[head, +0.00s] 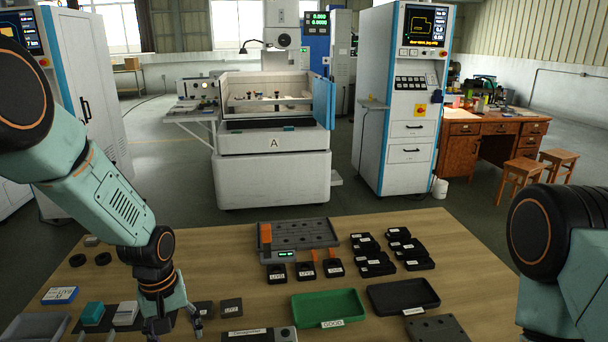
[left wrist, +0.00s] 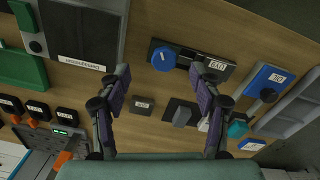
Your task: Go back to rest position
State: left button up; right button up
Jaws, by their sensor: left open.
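My left gripper (head: 174,326) points down over the near left part of the wooden table (head: 220,268). In the left wrist view its two fingers (left wrist: 163,88) are spread wide, with nothing between them. Below them in that view lie a small dark labelled block (left wrist: 142,104) and a grey block on a dark base (left wrist: 182,116). My right arm enters at the right edge of the head view, folded; its gripper is out of the picture.
A green tray (head: 328,308) marked GOOD and a black tray (head: 402,296) lie mid-table. Behind them are a grey fixture (head: 300,234) with orange parts and several black labelled blocks. A blue box (head: 60,295), a teal block (head: 92,313) and a grey tray (head: 34,329) are left.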

pick_arm(q)
jog(key=shift+m, duration=0.8)
jog(key=s+d+f, duration=0.1)
jog(key=s+f, duration=0.1)
jog(key=s+d+f, duration=0.1)
jog(key=s+f, duration=0.2)
jog(key=s+d+f, duration=0.1)
jog(key=s+f, duration=0.1)
jog(key=s, duration=0.1)
jog(key=shift+d+f, duration=0.3)
jog(key=shift+d, duration=0.05)
jog(key=s+d+f+m, duration=0.1)
jog(key=s+f+m, duration=0.15)
jog(key=s, duration=0.85)
jog(key=s+d+f+m, duration=0.2)
jog(key=s+f, duration=0.1)
jog(key=s, duration=0.9)
notch_tip(320, 180, down, 9)
jog(key=b, duration=0.9)
jog(key=shift+w+a+r, duration=0.15)
jog(key=shift+w, duration=0.25)
jog(key=shift+n, duration=0.35)
